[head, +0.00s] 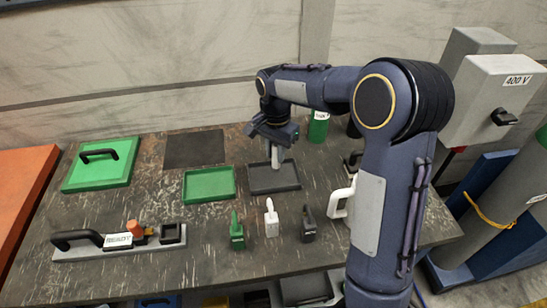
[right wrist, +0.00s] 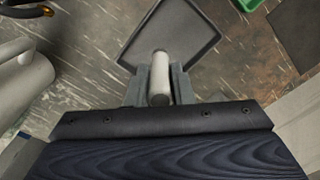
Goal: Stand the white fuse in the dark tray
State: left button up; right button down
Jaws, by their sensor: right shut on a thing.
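The white fuse (head: 276,157), a pale cylinder, is held by my right gripper (head: 274,143) over the dark tray (head: 287,190). The gripper is shut on it. In the right wrist view the fuse (right wrist: 159,75) sits between the two grey fingers (right wrist: 158,88), and its far end overlaps the tray (right wrist: 187,27). The fuse looks roughly upright. I cannot tell whether its lower end touches the tray floor. The tray is shallow, rimmed and otherwise bare where it shows. My left gripper is not in view.
A green tray (head: 209,185) lies left of the dark tray. Green (head: 237,234), white (head: 271,220) and dark (head: 308,226) small upright objects stand in front. A green cylinder (head: 319,127) is behind right, a white handled object (head: 340,203) at right. A dark mat (head: 194,149) lies at the back.

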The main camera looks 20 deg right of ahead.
aim_at(274, 160)
jog(key=shift+w+f, duration=0.65)
jog(key=shift+f, duration=1.6)
jog(key=shift+f, duration=0.1)
jog(key=shift+f, duration=0.15)
jog(key=c, duration=1.3)
grip_release()
jog(key=shift+o, duration=0.2)
